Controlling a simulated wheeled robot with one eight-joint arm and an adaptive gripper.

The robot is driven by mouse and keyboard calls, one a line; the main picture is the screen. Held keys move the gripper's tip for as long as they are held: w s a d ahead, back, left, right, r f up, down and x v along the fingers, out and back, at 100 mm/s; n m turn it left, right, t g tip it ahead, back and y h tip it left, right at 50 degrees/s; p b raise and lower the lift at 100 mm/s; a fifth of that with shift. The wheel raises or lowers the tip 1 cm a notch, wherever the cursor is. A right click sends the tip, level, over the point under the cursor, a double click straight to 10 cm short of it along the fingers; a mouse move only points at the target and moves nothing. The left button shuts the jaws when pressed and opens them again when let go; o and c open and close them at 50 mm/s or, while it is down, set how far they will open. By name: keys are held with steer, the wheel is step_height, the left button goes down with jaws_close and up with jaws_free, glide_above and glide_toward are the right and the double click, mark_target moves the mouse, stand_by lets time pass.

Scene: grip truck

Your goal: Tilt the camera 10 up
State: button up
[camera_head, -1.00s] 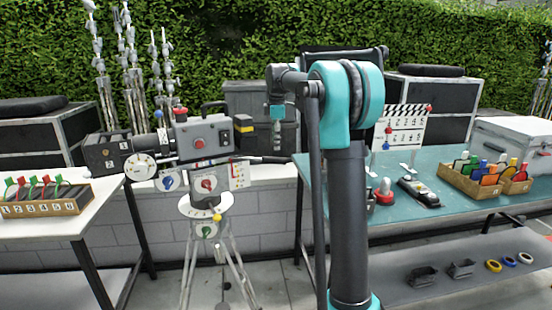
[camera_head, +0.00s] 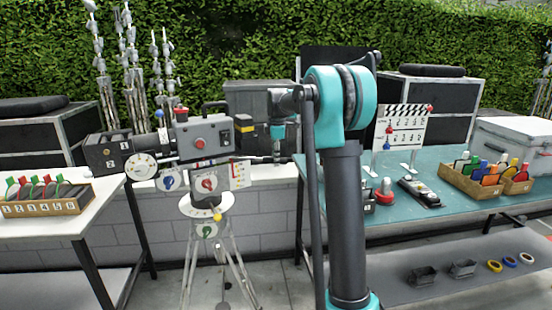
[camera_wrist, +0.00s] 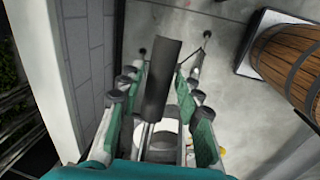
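The film camera (camera_head: 197,138) stands on a tripod (camera_head: 222,265) left of my arm in the head view. Its grey body has a red button, and a round white dial (camera_head: 140,167) sits at its left. Below it are a red knob (camera_head: 207,184), a blue knob (camera_head: 168,183) and a green knob (camera_head: 208,231). A dark pan handle (camera_head: 262,160) reaches right from the tripod head. My gripper (camera_head: 277,157) points down at the handle's outer end. In the wrist view my gripper (camera_wrist: 164,84) is open, with a dark grey bar (camera_wrist: 163,80) between its fingers; contact cannot be told.
A white table (camera_head: 112,190) with a numbered box (camera_head: 45,208) of coloured tags is at left. A teal table (camera_head: 410,215) with a clapperboard (camera_head: 402,130) and a crate of coloured items is at right. A barrel (camera_wrist: 285,55) shows in the wrist view.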

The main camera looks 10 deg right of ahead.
jaws_close()
steer(key=shift+g+y, duration=0.3)
steer(key=shift+y, duration=0.6)
step_height(320, 180, down, 5)
steer(key=shift+d+f, duration=0.1)
steer(key=shift+o, duration=1.9)
jaws_free()
steer(key=r, duration=0.4)
steer(key=d+r, duration=0.1)
steer(key=r, duration=0.3)
steer(key=s+d+r, duration=0.1)
steer(key=r, duration=0.3)
steer(key=shift+s, duration=0.1)
